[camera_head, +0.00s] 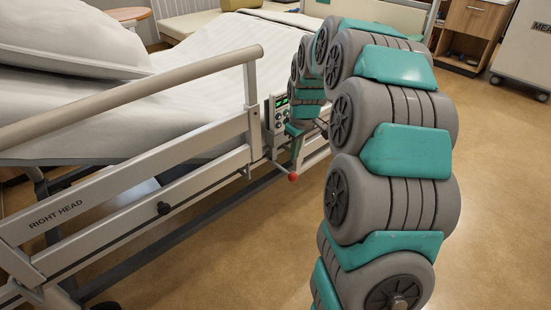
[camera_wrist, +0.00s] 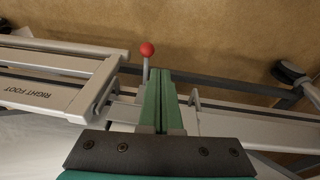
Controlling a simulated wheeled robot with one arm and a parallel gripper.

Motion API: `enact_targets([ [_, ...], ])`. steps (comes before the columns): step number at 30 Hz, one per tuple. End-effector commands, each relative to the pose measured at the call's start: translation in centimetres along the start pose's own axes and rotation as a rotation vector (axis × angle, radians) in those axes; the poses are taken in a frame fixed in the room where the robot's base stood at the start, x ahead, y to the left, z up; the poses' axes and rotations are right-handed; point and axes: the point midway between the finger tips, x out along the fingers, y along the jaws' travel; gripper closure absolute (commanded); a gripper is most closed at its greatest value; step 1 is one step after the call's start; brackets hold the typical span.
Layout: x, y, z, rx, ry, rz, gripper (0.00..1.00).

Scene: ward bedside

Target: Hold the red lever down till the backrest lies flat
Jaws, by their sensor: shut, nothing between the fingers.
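The red ball of the lever (camera_head: 293,177) hangs at the bed's near side, below a small control box (camera_head: 280,112) with a green display. In the wrist view the red ball (camera_wrist: 147,49) tops a thin pale stalk, just left of my gripper's fingertips. My gripper (camera_wrist: 160,73) is shut, its green fingers together with nothing between them. I cannot tell whether they touch the lever. In the head view my arm reaches over to the lever area and partly hides it. The backrest part of the mattress (camera_head: 150,98), with a pillow (camera_head: 70,40), seems raised; its angle is unclear.
The side rail marked RIGHT HEAD (camera_head: 130,100) runs along the near side. The rail marked RIGHT FOOT (camera_wrist: 60,95) is left of my fingers. A wooden cabinet (camera_head: 472,25) and white cart (camera_head: 525,60) stand behind right. The floor (camera_head: 260,250) is clear.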

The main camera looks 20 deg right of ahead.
Motion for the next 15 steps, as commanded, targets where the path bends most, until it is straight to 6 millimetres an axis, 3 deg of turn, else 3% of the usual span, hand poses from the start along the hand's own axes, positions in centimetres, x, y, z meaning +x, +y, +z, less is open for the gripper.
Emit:
enact_targets([
  [6, 1.6, 2.5, -2.5, -0.026, 0.016, 0.017, 1.0],
  [15, 1.7, 2.6, -2.7, -0.029, 0.017, 0.019, 1.0],
])
